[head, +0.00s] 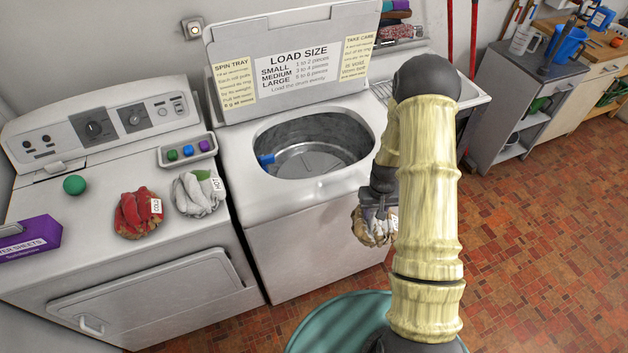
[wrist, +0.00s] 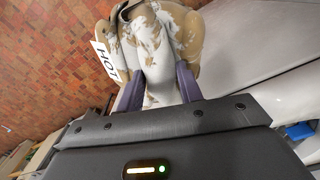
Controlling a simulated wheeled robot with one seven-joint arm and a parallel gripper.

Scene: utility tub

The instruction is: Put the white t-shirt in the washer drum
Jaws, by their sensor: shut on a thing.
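My gripper (head: 378,200) is shut on a crumpled white cloth bundle with brown patches (head: 369,228), which hangs in front of the washer's right front side, outside the drum. In the wrist view the bundle (wrist: 160,45) sits between my two fingers and bears a tag reading HOT. I cannot tell for sure that it is a t-shirt. The washer drum (head: 312,160) is open at the top, with its lid (head: 295,60) raised. Another crumpled whitish bundle (head: 197,192), also tagged, lies on the dryer top.
A red and brown bundle (head: 137,212), a green ball (head: 75,185), a purple box (head: 30,238) and a small tray of colored pieces (head: 187,151) are on the dryer. A blue part (head: 266,160) sits at the drum's left inner wall. A sink (head: 475,95) stands right of the washer.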

